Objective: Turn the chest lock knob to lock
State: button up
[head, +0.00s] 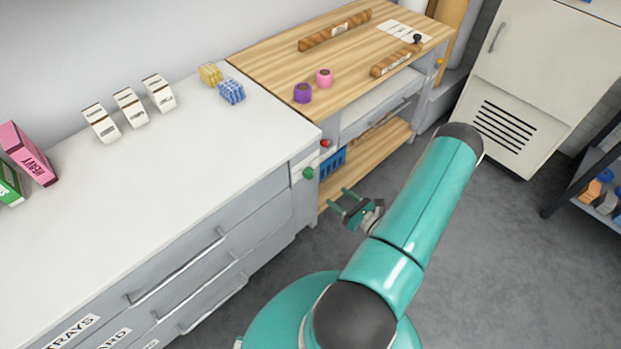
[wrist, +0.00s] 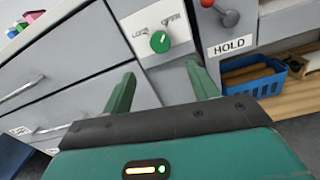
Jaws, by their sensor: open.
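The chest lock knob is a round green knob (wrist: 160,41) on a pale plate (wrist: 158,28) marked LOCK on the left and OPEN on the right. Its white mark appears to point up and right, toward OPEN. In the head view the green knob (head: 308,173) sits at the right end of the grey drawer chest (head: 215,235). My gripper (head: 341,202) is open and empty, a short way from the knob. In the wrist view the knob lies beyond and between my two green fingers (wrist: 160,82), not touched by them.
A red-tipped lever (wrist: 226,14) above a HOLD label is right of the knob. A blue basket (head: 333,162) sits on the lower shelf of the wooden bench (head: 280,58). Drawer handles (head: 177,270) stick out from the chest front. Grey floor (head: 480,250) is clear at right.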

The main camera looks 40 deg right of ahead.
aim_at(312, 176)
jog(key=w, duration=1.2)
jog(key=shift+w+a, duration=0.2)
jog(key=shift+a, duration=0.05)
jog(key=c, duration=1)
